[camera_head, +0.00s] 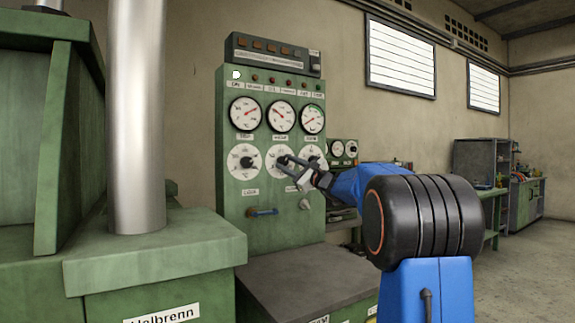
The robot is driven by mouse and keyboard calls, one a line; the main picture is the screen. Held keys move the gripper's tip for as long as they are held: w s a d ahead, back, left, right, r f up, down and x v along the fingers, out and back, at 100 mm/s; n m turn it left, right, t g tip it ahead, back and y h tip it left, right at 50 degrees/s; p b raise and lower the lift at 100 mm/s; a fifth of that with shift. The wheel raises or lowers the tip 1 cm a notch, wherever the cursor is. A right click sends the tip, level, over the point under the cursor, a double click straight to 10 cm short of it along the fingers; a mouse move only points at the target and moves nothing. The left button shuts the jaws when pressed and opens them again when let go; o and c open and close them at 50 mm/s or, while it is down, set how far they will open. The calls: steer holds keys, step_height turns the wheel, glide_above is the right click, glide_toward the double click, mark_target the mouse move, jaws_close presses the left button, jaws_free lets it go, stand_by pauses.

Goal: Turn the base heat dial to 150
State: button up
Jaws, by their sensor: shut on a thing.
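A green control panel (230,200) carries three white round dials with dark knobs in a row: a left dial (238,168), a middle dial (282,152) and a right dial (313,151). Their small labels are too blurred to read, so I cannot tell by name which is the base heat dial. My gripper (284,163) reaches in from the right and is shut on the knob of the middle dial. Its fingers cover much of that knob and scale, so the setting cannot be read. The left dial's knob shows clearly.
Three gauges with red needles sit above the dials, including the middle gauge (280,116). A metal column (136,120) and green machine housing (160,255) stand at left. Open floor and workbenches lie at right.

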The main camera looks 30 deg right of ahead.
steer(key=m+t+h, duration=0.1)
steer(key=m+h, duration=0.1)
steer(key=m, duration=0.2)
steer(key=m+h, duration=0.1)
steer(key=m, duration=0.3)
steer(key=shift+a+f+t+h, duration=0.15)
steer(key=shift+f+t+h, duration=0.05)
steer(key=shift+t+h, duration=0.2)
steer(key=shift+m, duration=0.3)
steer(key=o, duration=1)
steer(key=shift+o, duration=0.2)
steer(key=v, duration=1.7)
steer(key=shift+s+a+f, duration=0.1)
steer(key=shift+s+a, duration=0.05)
steer(key=shift+a, duration=0.05)
